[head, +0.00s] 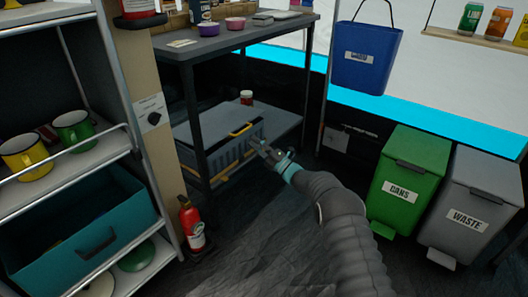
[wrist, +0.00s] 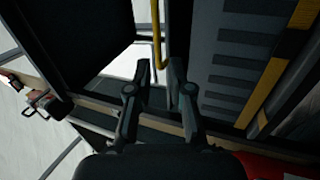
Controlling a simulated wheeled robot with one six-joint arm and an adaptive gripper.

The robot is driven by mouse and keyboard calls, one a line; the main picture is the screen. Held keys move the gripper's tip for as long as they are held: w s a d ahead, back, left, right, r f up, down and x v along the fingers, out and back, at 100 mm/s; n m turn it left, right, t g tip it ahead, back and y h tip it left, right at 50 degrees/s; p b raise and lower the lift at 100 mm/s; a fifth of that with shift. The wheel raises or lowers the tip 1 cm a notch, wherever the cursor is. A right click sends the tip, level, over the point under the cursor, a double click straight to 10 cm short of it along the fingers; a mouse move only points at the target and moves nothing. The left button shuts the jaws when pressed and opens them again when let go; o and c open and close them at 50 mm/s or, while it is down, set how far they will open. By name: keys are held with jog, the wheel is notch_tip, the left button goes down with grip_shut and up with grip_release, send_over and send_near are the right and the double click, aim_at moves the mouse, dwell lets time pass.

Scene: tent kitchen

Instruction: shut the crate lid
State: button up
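The grey slatted crate (head: 236,152) sits on the lower shelf of the dark table. Its grey lid (head: 208,122) lies over the top, with a yellow handle (head: 240,129) at the front edge. My gripper (head: 262,147) is at the crate's front right, just below and right of the handle. In the wrist view, my gripper (wrist: 159,72) has its fingers apart, and a yellow bar (wrist: 163,40) ends near the gap between the tips. Contact is unclear. The crate's slotted side (wrist: 240,60) shows there too.
A fire extinguisher (head: 192,224) stands left, a green bin (head: 408,176) right. Floor between is clear.

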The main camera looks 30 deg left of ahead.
jog(key=shift+v, duration=2.1)
jog(key=shift+s, duration=0.15)
